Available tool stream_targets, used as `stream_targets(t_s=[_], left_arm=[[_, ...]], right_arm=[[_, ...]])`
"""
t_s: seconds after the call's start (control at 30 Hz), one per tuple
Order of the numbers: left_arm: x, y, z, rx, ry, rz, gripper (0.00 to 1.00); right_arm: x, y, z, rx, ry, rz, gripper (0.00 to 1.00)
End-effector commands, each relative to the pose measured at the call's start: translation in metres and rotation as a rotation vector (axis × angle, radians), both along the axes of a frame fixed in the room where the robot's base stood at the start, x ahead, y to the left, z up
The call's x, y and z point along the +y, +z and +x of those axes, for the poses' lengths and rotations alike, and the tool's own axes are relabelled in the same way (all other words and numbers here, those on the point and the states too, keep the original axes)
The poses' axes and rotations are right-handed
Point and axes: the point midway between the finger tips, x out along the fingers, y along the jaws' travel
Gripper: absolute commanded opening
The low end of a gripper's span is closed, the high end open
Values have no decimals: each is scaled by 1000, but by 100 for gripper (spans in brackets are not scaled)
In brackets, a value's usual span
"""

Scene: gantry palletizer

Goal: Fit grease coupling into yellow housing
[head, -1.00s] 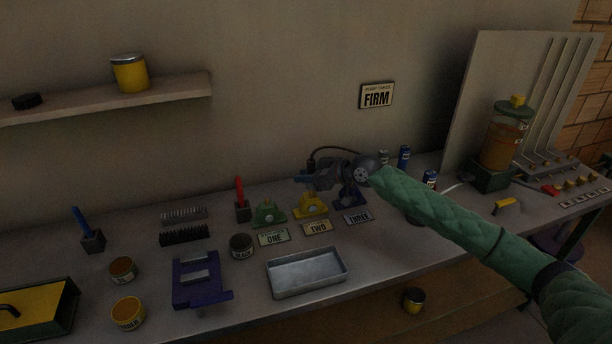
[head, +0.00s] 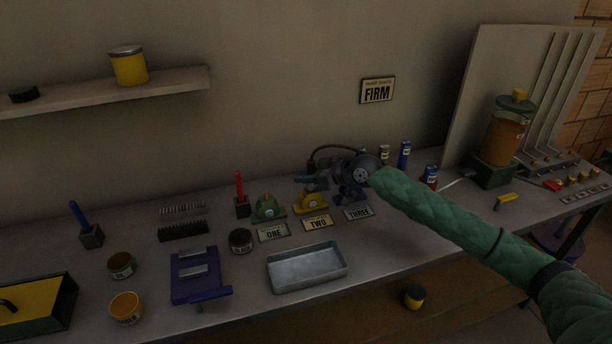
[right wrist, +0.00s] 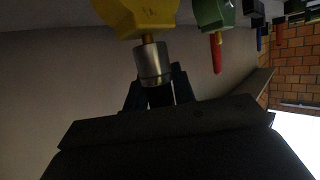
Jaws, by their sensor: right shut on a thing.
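The yellow housing (head: 311,204) stands on the bench behind the plate marked TWO, between the green housing (head: 268,209) and a purple one (head: 349,192). My right gripper (right wrist: 158,92) is shut on the grease coupling (right wrist: 153,63), a silver metal cylinder. In the right wrist view the coupling's brass-coloured end meets the underside of the yellow housing (right wrist: 140,15) as pictured. I cannot tell how deep it sits. In the head view my right gripper (head: 308,180) is just above and behind the yellow housing, and the coupling is hard to make out. My left gripper is not in view.
A metal tray (head: 306,268) lies in front of the housings. A dark hose (head: 330,148) arches behind my right wrist. A grease pump (head: 500,140) stands at the right. Several tins and a purple fixture (head: 198,278) sit to the left.

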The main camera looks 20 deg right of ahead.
Motion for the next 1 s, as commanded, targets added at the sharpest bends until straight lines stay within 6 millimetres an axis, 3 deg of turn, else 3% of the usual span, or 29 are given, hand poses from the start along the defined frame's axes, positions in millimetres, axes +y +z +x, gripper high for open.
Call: stream_targets(t_s=[0.4, 0.43, 0.53, 0.87, 1.0], left_arm=[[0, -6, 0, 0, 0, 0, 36], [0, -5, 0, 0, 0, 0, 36], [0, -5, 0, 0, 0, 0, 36], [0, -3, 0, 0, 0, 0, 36], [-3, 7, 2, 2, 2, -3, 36]], right_arm=[[0, -9, 0, 0, 0, 0, 1], [0, -8, 0, 0, 0, 0, 32], [0, -8, 0, 0, 0, 0, 51], [0, -8, 0, 0, 0, 0, 51], [0, -8, 0, 0, 0, 0, 51]])
